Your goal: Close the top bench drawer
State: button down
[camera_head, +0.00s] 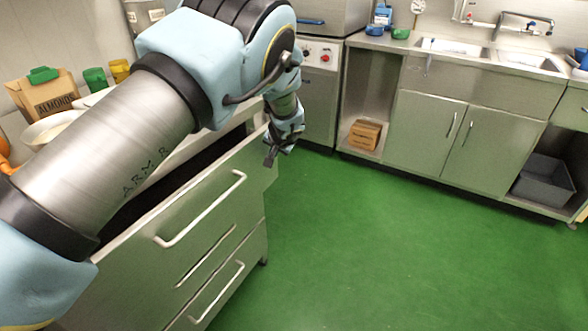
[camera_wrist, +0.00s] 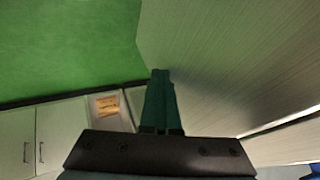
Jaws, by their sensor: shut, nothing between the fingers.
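The top bench drawer (camera_head: 205,200) stands open in the head view. Its steel front, with a long bar handle (camera_head: 205,212), sits out from the bench, and its dark inside shows behind the front edge, partly hidden by my arm. My gripper (camera_head: 270,160) is shut and empty, pointing down by the drawer front's far right end. In the wrist view, the closed fingers (camera_wrist: 160,78) lie close to a brushed steel panel (camera_wrist: 235,55) that looks like the drawer front. I cannot tell whether they touch it.
Below are more drawer fronts (camera_head: 220,290) with handles. An almonds box (camera_head: 48,95) and a pale bowl (camera_head: 50,128) are on the bench top. Sink cabinets (camera_head: 450,140) and a grey bin (camera_head: 543,182) stand across the room. The green floor (camera_head: 380,250) is clear.

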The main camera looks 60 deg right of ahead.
jog(key=w, duration=0.2)
jog(key=w+b, duration=0.1)
jog(key=w, duration=0.4)
jog(key=shift+w+a+b, duration=0.2)
jog(key=shift+a+b, duration=0.1)
jog(key=shift+a, duration=0.05)
jog(key=shift+w+r, duration=0.1)
jog(key=shift+w, duration=0.45)
